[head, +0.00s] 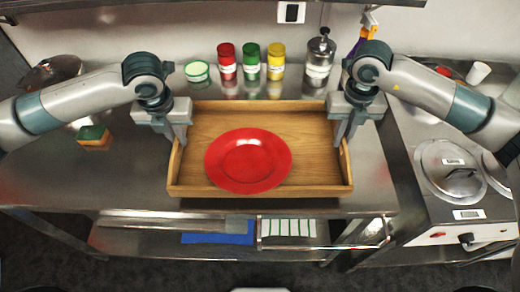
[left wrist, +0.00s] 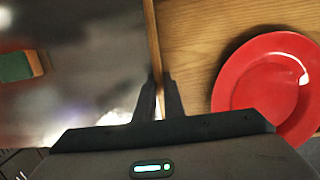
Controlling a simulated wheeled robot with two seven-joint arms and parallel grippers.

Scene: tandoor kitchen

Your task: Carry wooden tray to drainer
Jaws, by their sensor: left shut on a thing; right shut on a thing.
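The wooden tray (head: 310,180) is a shallow rectangular box on the steel counter, with a red plate (head: 248,160) lying in it. My left gripper (head: 178,140) is shut on the tray's left wall. In the left wrist view the fingers (left wrist: 159,100) pinch the edge of the tray (left wrist: 185,50), and the red plate (left wrist: 265,85) lies to the right. My right gripper (head: 345,138) is shut on the tray's right wall. I cannot tell whether the tray touches the counter. I do not make out a drainer.
Red (head: 227,62), green (head: 250,62) and yellow (head: 275,62) jars and a steel canister (head: 319,62) stand behind the tray. A sponge (head: 94,137) lies at left. A cooker with a lidded pot (head: 450,168) stands at right. Counter left of the tray (head: 110,175) is mostly clear.

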